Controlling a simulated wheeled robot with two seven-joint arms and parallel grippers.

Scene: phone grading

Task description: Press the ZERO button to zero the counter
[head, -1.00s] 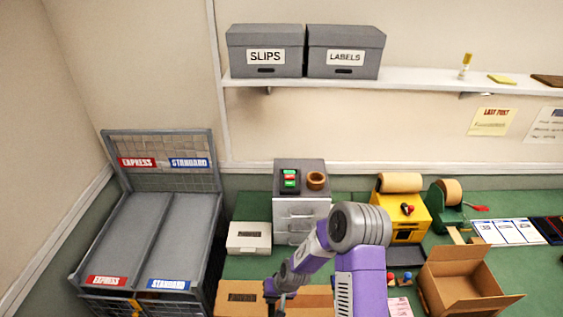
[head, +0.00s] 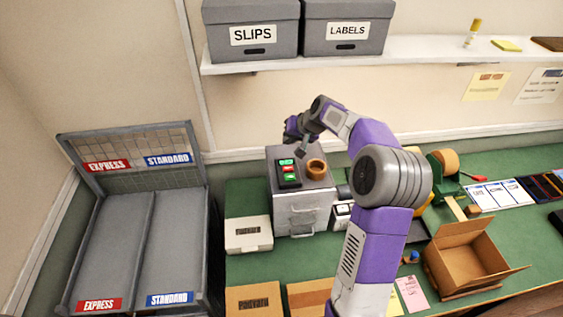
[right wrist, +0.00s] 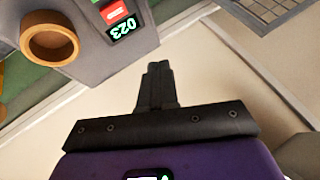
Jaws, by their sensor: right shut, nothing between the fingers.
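The counter (head: 289,173) is a small black panel on top of a grey drawer cabinet (head: 303,210). It has a green-lit display (head: 286,161), a red button (head: 288,169) and a green button (head: 290,178). In the right wrist view the display (right wrist: 122,28) appears inverted and seems to read 023, beside the red button (right wrist: 113,10); button lettering is too small to read. My right gripper (head: 301,152) is shut and empty, above the cabinet's back edge, apart from the panel. Its closed fingers (right wrist: 158,68) show in the wrist view. My left gripper is not in view.
A brown ring (head: 316,169) stands on the cabinet beside the panel. The shelf (head: 400,52) with grey boxes is above and behind. A white box (head: 248,234) is at the left, an open carton (head: 465,258) at the right. A wire sorting rack (head: 130,240) stands far left.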

